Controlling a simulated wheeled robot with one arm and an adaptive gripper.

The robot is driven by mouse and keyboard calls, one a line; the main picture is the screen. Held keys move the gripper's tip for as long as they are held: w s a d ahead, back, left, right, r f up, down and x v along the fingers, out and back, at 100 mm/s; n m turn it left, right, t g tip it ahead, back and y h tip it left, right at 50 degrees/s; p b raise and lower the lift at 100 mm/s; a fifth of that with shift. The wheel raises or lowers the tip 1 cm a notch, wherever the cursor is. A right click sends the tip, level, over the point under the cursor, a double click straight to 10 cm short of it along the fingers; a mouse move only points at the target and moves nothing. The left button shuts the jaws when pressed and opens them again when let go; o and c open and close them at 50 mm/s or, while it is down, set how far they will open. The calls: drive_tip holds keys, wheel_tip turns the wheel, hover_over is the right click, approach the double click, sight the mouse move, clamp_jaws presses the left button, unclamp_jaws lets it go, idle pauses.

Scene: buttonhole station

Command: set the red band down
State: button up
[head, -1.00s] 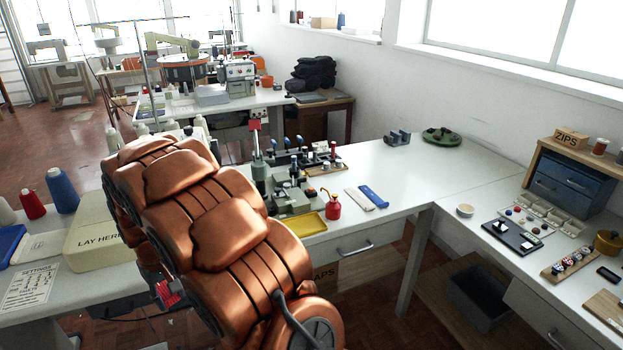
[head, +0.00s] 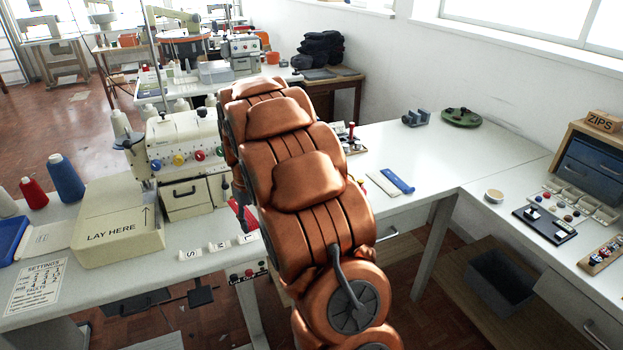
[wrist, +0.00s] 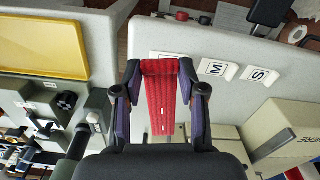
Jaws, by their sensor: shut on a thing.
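My gripper (wrist: 161,78) is shut on the red band (wrist: 163,100), a ribbed strip with small white marks, and holds it between its fingers in the wrist view. In the head view the band (head: 243,216) shows just left of my arm, partly hidden by it, over the right end of the table with the cream machine. My gripper's fingers are hard to make out there. In the wrist view the band seems to be above the pale table edge (wrist: 190,35), covering part of a white card. I cannot tell whether it touches anything.
Letter cards S (head: 189,254) and M (head: 219,246) lie along the table's front. The cream buttonhole machine (head: 183,148) and a cream "LAY HERE" box (head: 118,225) stand left. A yellow tray (wrist: 42,48) lies on the neighbouring table, across a gap.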

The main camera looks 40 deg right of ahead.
drive_tip(key=s+d+r+m, duration=0.1)
drive_tip(key=s+d+r, duration=0.1)
drive_tip(key=s+d, duration=0.35)
drive_tip(key=s+d+r+b, duration=0.1)
drive_tip(key=s+d, duration=0.1)
drive_tip(key=d, duration=0.6)
drive_tip(key=s+d+r+m, duration=0.1)
drive_tip(key=s+d+r, duration=0.1)
drive_tip(key=s+d, duration=0.35)
drive_tip(key=w+d+p, duration=0.1)
drive_tip(key=w+d, duration=0.1)
drive_tip(key=w, duration=0.3)
drive_tip(key=w+d+f+p, duration=0.1)
drive_tip(key=w+d, duration=0.2)
drive_tip(key=w, duration=0.2)
drive_tip(key=w+d+f+p, duration=0.1)
drive_tip(key=w+d, duration=0.2)
drive_tip(key=w, duration=0.2)
drive_tip(key=shift+w+d+p, duration=0.1)
drive_tip(key=shift+w+p, duration=0.2)
drive_tip(key=shift+p, duration=0.05)
drive_tip(key=shift+w, duration=0.15)
drive_tip(key=shift+f+p, duration=0.6)
drive_tip(key=shift+f, duration=1.2)
drive_tip(key=shift+f, duration=0.2)
drive_tip(key=o, duration=0.9)
drive_tip(key=shift+r, duration=0.2)
